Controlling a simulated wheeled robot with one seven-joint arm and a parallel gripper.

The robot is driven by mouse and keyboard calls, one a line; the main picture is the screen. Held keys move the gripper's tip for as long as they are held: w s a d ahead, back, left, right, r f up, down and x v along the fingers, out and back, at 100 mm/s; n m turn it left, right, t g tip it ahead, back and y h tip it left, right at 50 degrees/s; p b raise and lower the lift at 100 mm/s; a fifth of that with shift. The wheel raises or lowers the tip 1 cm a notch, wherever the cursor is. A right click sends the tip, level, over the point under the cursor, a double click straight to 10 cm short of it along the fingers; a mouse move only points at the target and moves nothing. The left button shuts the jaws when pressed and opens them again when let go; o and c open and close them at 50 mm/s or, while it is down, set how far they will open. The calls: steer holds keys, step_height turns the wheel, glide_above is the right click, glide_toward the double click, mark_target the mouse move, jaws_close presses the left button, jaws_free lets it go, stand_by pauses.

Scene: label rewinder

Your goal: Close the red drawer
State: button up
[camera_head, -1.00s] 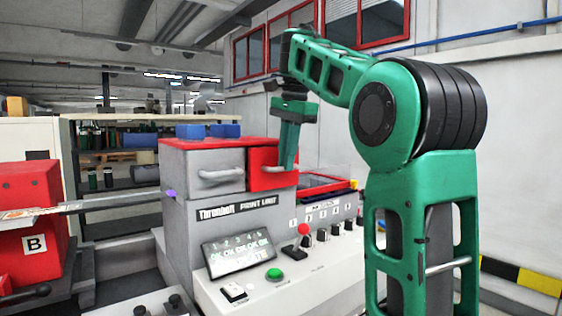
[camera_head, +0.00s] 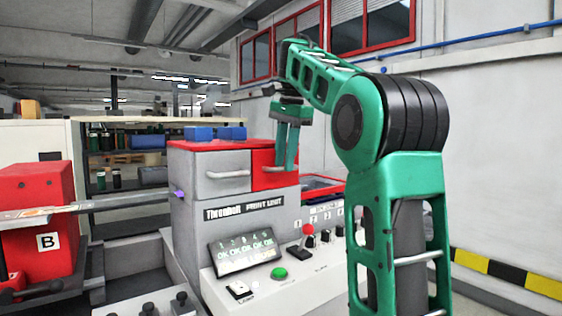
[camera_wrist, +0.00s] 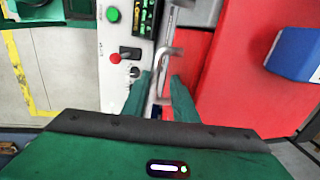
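The red drawer (camera_head: 263,171) is at the right of the print unit's upper front, beside a grey drawer front (camera_head: 218,182) with a curved handle. Its red front appears close to the unit, but any small gap is hard to judge. My gripper (camera_head: 286,166) points down in front of the red drawer, hiding part of its face. In the wrist view, my gripper's two green fingers (camera_wrist: 162,92) are apart, with a grey bar handle (camera_wrist: 166,62) running between them against the red surface (camera_wrist: 190,62). Contact with the handle cannot be told.
Below is a console with a screen (camera_head: 245,252), a green button (camera_head: 279,273) and a red-knobbed lever (camera_head: 308,230). A red machine block (camera_head: 38,215) stands at left.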

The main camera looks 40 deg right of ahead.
step_height(320, 180, up, 7)
steer(key=s, duration=0.1)
steer(key=shift+r, duration=0.2)
stand_by(0.5)
steer(key=shift+s+a, duration=0.1)
stand_by(0.4)
